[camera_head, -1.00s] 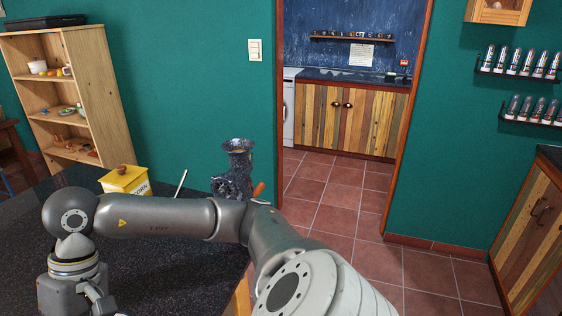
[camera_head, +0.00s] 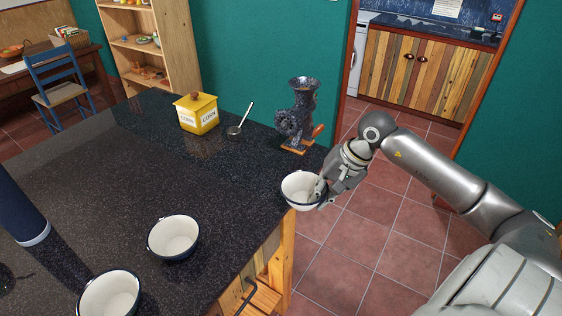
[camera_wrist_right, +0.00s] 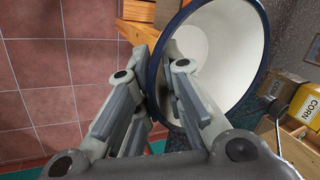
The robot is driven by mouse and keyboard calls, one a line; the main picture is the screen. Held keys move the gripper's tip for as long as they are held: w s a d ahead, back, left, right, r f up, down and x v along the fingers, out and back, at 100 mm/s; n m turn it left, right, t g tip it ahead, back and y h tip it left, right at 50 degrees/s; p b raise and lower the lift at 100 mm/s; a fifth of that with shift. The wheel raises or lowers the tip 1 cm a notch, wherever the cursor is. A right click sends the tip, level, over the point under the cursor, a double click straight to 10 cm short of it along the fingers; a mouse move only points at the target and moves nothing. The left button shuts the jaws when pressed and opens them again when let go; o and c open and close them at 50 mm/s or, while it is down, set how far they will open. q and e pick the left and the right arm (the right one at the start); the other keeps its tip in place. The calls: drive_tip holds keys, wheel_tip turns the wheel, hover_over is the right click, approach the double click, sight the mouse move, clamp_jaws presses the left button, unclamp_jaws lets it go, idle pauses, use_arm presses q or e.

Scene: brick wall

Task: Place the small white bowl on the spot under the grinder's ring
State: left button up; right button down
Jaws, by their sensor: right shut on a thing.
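The small white bowl (camera_head: 298,188) has a dark blue rim. It hangs at the right edge of the dark counter, slightly tilted. My right gripper (camera_head: 322,190) is shut on its right rim; in the right wrist view, the fingers (camera_wrist_right: 165,105) pinch the bowl's wall (camera_wrist_right: 225,55), one inside and one outside. The dark speckled grinder (camera_head: 301,112) stands upright on a wooden base at the counter's far right corner, beyond the bowl. Its round ring (camera_head: 284,123) faces left, with bare counter below it. The bowl is apart from the grinder. My left gripper is not in view.
Two more white bowls stand on the counter (camera_head: 110,205), one near the middle (camera_head: 172,238) and one at the front (camera_head: 110,296). A yellow corn box (camera_head: 197,113) and a ladle (camera_head: 236,130) stand left of the grinder. A dark blue cylinder (camera_head: 18,205) is at left.

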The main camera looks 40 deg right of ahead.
drive_tip(key=s+d+m+t+h, duration=0.1)
drive_tip(key=s+d+m, duration=0.25)
drive_tip(key=d, duration=0.85)
drive_tip(key=w+a+p, duration=0.1)
drive_tip(key=w+a, duration=0.1)
drive_tip(key=w, duration=0.2)
drive_tip(key=w+a+p, duration=0.1)
drive_tip(key=w+p, duration=0.1)
drive_tip(key=w, duration=0.3)
drive_tip(key=w+a+p, duration=0.1)
drive_tip(key=w+a, duration=0.1)
drive_tip(key=w, duration=0.3)
drive_tip(key=shift+a+r+p, duration=0.1)
drive_tip(key=shift+a+p, duration=0.2)
drive_tip(key=shift+p, duration=0.05)
drive_tip(key=w, duration=0.1)
drive_tip(key=w+a+p, duration=0.1)
drive_tip(key=w, duration=0.1)
drive_tip(key=shift+a+r+p, duration=0.15)
drive_tip(key=shift+a+p, duration=0.15)
drive_tip(key=shift+a, duration=0.05)
drive_tip(key=shift+f+p, duration=0.3)
drive_tip(key=shift+f, duration=0.25)
drive_tip(key=shift+w+f, duration=0.1)
drive_tip(key=shift+f, duration=0.25)
drive_tip(key=shift+d, duration=0.1)
